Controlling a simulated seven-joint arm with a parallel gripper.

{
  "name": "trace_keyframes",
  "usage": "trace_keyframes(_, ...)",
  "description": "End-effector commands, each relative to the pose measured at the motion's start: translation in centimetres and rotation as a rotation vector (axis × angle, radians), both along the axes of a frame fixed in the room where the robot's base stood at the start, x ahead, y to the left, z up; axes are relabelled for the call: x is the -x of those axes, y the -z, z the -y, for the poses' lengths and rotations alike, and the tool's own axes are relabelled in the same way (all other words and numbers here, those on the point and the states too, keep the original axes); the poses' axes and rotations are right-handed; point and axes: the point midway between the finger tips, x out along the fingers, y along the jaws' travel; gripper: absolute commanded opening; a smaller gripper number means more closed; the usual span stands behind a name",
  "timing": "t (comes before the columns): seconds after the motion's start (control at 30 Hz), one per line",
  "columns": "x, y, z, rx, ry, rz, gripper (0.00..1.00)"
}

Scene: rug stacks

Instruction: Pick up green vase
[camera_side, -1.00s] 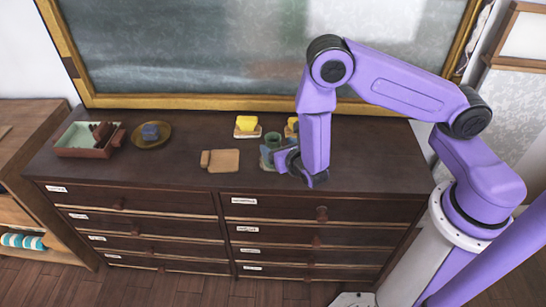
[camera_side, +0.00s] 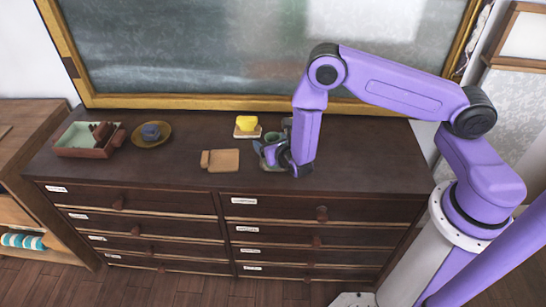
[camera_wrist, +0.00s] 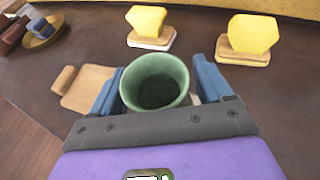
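The green vase (camera_wrist: 156,82) stands upright in the wrist view with its round mouth facing the camera. It sits between the two blue fingers of my gripper (camera_wrist: 158,88). The left finger is right beside the vase wall, and a small gap shows at the right finger. My gripper looks open around the vase. In the side view the vase (camera_side: 271,137) is mostly hidden behind my gripper (camera_side: 270,153), low over the dresser top.
A yellow block on a pale base (camera_side: 247,126) stands behind the vase; a second similar one (camera_wrist: 249,39) shows in the wrist view. A wooden board (camera_side: 221,160) lies to the left. A plate (camera_side: 151,138) and a tray (camera_side: 88,150) are farther left.

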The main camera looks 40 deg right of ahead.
Motion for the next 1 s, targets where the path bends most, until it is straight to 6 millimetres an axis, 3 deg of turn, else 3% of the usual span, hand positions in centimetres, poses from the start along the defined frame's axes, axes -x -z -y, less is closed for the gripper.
trace_keyframes(0.03,0.0,0.0,0.0,0.000,0.000,0.000,0.66)
trace_keyframes(0.2,0.0,0.0,0.0,0.000,0.000,0.000,0.13)
trace_keyframes(0.67,0.0,-0.8,-0.1,-0.001,-0.001,0.002,0.13)
trace_keyframes(0.87,0.0,-3.2,-0.1,-0.003,0.001,0.004,0.13)
trace_keyframes(1.0,2.0,-5.6,0.1,-0.001,-0.004,0.002,0.13)
